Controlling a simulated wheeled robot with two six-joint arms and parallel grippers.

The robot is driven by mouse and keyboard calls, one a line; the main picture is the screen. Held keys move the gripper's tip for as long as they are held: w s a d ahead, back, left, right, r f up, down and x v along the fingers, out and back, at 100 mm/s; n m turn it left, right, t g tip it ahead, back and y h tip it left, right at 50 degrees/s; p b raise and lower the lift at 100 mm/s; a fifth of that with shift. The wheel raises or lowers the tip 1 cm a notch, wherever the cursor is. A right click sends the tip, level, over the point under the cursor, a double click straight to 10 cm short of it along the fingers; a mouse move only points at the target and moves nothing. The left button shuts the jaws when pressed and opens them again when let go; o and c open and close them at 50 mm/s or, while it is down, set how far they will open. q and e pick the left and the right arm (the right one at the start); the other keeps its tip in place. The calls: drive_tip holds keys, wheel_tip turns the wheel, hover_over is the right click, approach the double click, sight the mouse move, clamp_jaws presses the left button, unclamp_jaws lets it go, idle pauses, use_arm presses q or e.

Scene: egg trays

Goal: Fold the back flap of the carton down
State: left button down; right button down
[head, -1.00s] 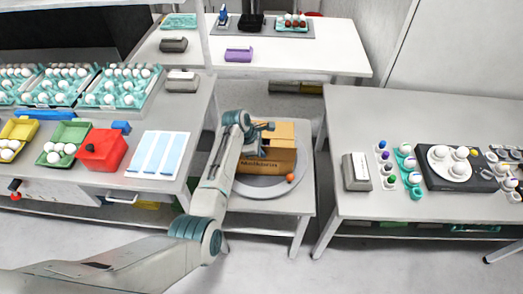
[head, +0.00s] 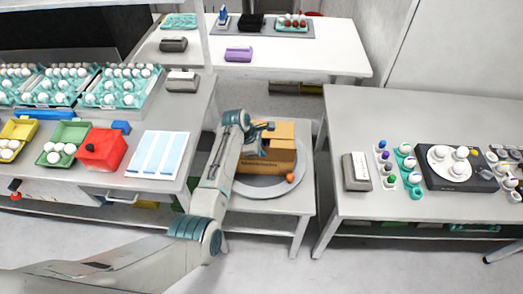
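The brown cardboard carton (head: 280,157) stands on the round grey turntable (head: 287,188) on the low middle table. A tan flap (head: 284,130) shows at its back, behind the top opening. Dark print runs along its front face. My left arm reaches in over the carton's left side. My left gripper (head: 266,127) is at the carton's back left top, beside the flap. It is too small to tell whether its fingers are open or touch the flap. My arm hides the carton's left side. My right gripper is not in view.
A small orange ball (head: 290,178) lies at the turntable's right front. The left table holds egg trays, a red box (head: 101,149) and a pale blue striped sheet (head: 158,154). The right table holds a grey box (head: 357,171) and a dark egg device (head: 455,171). Gaps separate the tables.

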use_arm(q)
drive_tip(key=shift+w, duration=0.1)
idle(0.7)
drive_tip(key=shift+w+g+b, duration=0.3)
drive_tip(key=shift+w+g, duration=0.2)
drive_tip(key=shift+g, duration=0.3)
drive_tip(key=shift+w+f+n+g+b, duration=0.1)
drive_tip(key=shift+w+n+g+b, duration=0.25)
drive_tip(key=shift+g+b, duration=0.25)
drive_tip(key=w+g+b, duration=0.1)
drive_tip(key=g+b, duration=0.1)
drive_tip(key=b, duration=0.5)
drive_tip(key=w+g+b, duration=0.1)
drive_tip(key=g+b, duration=0.1)
drive_tip(key=b, duration=0.6)
drive_tip(key=shift+w+f+n+b, duration=0.15)
drive_tip(key=shift+w+n+b, duration=0.05)
drive_tip(key=shift+n+b, duration=0.15)
